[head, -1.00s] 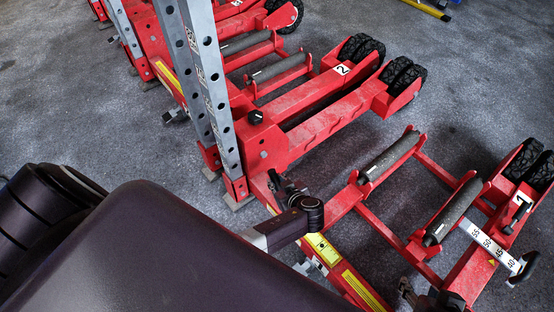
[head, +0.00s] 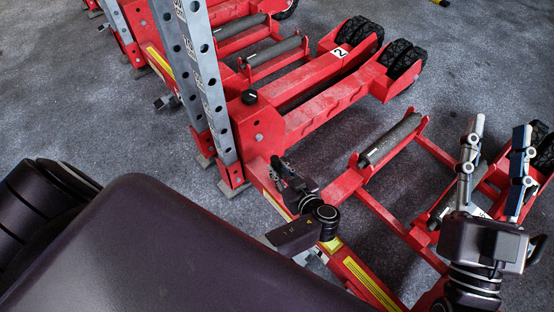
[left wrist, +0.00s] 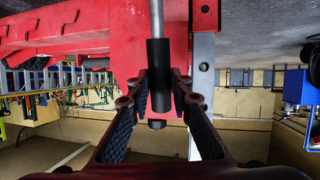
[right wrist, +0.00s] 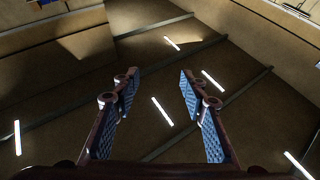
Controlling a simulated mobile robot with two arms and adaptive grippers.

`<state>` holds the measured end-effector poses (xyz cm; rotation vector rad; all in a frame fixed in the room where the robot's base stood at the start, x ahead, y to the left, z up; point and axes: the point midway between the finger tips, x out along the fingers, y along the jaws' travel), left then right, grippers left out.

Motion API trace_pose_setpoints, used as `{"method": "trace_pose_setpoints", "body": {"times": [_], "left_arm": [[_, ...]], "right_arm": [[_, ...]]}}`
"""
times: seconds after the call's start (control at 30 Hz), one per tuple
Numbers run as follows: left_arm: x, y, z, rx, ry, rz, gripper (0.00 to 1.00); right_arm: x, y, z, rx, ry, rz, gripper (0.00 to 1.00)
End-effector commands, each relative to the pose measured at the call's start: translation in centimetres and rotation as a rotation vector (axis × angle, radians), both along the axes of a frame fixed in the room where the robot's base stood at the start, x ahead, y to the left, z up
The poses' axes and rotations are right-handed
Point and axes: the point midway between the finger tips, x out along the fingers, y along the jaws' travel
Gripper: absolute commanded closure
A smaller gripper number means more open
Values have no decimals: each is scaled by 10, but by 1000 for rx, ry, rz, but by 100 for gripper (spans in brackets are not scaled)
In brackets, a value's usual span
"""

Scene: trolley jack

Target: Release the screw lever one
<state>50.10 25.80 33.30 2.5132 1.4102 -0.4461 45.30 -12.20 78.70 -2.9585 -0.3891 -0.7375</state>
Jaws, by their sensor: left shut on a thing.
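The screw lever shows in the left wrist view as a grey metal rod (left wrist: 156,18) with a black cylindrical grip (left wrist: 159,75). My left gripper (left wrist: 161,90) is shut on this black grip, one finger on each side. In the head view my left gripper (head: 287,178) is small and dark beside the red frame of the near jack (head: 385,218), and the lever cannot be made out there. My right gripper (head: 498,135) points upward over the right end of the near jack. It is open and empty, and the right wrist view shows its fingers apart (right wrist: 158,80).
A second red jack (head: 320,110) with a "2" label and black wheels (head: 402,57) stands behind. Grey perforated uprights (head: 208,90) rise at the left. Dark roller bars (head: 390,140) cross the near jack. Grey floor (head: 470,50) is free at the upper right.

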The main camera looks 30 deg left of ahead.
Motion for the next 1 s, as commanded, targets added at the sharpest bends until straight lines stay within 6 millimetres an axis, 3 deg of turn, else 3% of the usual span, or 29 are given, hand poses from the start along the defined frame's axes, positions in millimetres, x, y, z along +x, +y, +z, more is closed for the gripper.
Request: {"method": "trace_pose_setpoints", "body": {"times": [0.3,0.87,0.9,1.0], "left_arm": [[-2,-4,-2,34,-11,1,100],[-3,-6,0,44,-12,-1,100],[-3,-6,0,44,-12,-1,79],[-3,-6,0,44,-12,-1,68]], "right_arm": [[-30,-3,41,66,-230,12,60],[-39,-4,50,82,-282,15,60],[-39,-4,50,82,-282,15,60],[-39,-4,50,81,-281,15,60]]}}
